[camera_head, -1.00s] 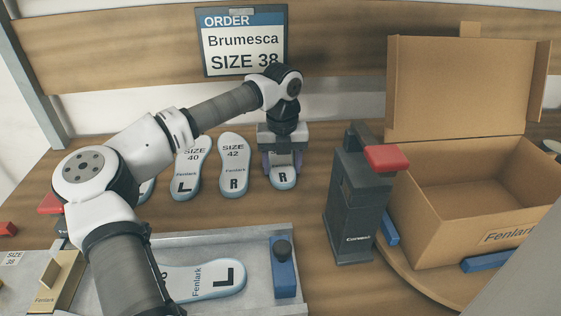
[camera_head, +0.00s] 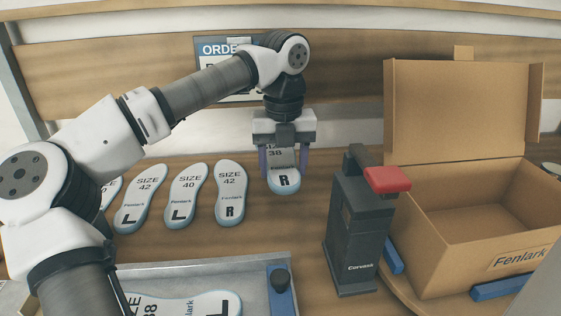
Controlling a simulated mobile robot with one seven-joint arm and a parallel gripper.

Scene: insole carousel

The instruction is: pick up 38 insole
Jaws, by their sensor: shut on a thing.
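The size 38 insole (camera_head: 284,182), marked R, is pale with a blue edge. My gripper (camera_head: 284,165) is shut on it, with one purple finger at each side. My gripper partly covers its upper half. It appears to hang above the wooden table, though the gap is hard to judge. Another size 38 insole (camera_head: 180,304), marked L, lies in the grey metal tray (camera_head: 210,265) at the front, cut off by the picture's lower edge.
A size 42 R insole (camera_head: 231,193), a size 40 L insole (camera_head: 186,195) and a size 42 L insole (camera_head: 140,198) lie to the left. A dark stamp device (camera_head: 355,235) with a red top stands to the right, before an open cardboard box (camera_head: 430,240).

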